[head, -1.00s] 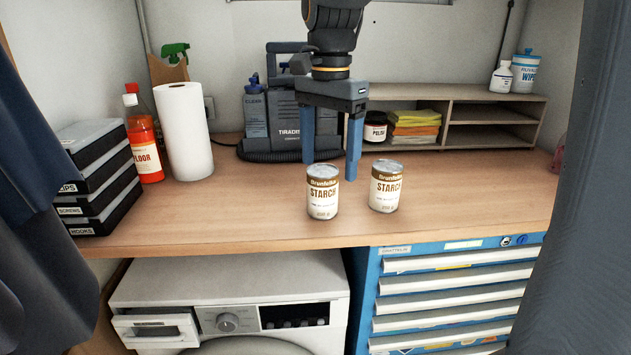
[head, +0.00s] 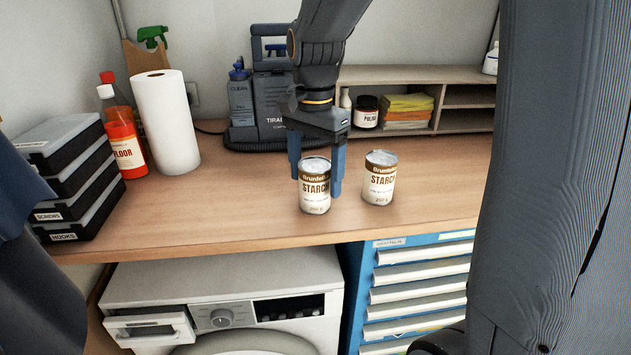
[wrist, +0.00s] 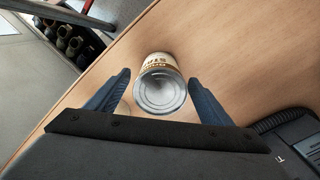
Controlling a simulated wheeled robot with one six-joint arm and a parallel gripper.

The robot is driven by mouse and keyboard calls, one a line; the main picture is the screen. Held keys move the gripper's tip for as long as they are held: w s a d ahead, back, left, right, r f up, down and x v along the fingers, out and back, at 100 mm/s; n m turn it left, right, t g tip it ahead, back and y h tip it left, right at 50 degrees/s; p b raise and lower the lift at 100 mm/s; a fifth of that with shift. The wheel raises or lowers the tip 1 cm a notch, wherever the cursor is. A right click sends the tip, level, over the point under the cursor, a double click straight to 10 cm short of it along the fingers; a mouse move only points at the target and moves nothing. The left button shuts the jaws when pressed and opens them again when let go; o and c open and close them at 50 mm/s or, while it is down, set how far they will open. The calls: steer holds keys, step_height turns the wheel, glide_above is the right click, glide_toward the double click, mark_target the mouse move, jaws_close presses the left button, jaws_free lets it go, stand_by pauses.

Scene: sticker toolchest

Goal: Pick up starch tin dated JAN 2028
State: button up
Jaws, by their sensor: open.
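Two white-and-brown starch tins stand upright on the wooden counter. The left tin (head: 315,188) is at my gripper (head: 316,187), and the right tin (head: 379,179) stands a short way to its right. My gripper is open and points down, one blue finger on each side of the left tin. In the wrist view the left tin (wrist: 160,88) shows its silver lid between the fingers of my gripper (wrist: 160,78), with gaps visible at both sides. The small print on both tins is too small to read, so I cannot tell which bears JAN 2028.
A paper towel roll (head: 166,122), a red floor bottle (head: 124,140) and stacked black cases (head: 75,180) stand at the left. A grey cleaning machine (head: 272,110) and a wooden shelf (head: 450,92) stand behind. The counter's front edge is close to the tins.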

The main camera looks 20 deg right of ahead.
steer(key=shift+f, duration=0.15)
steer(key=c, duration=1.4)
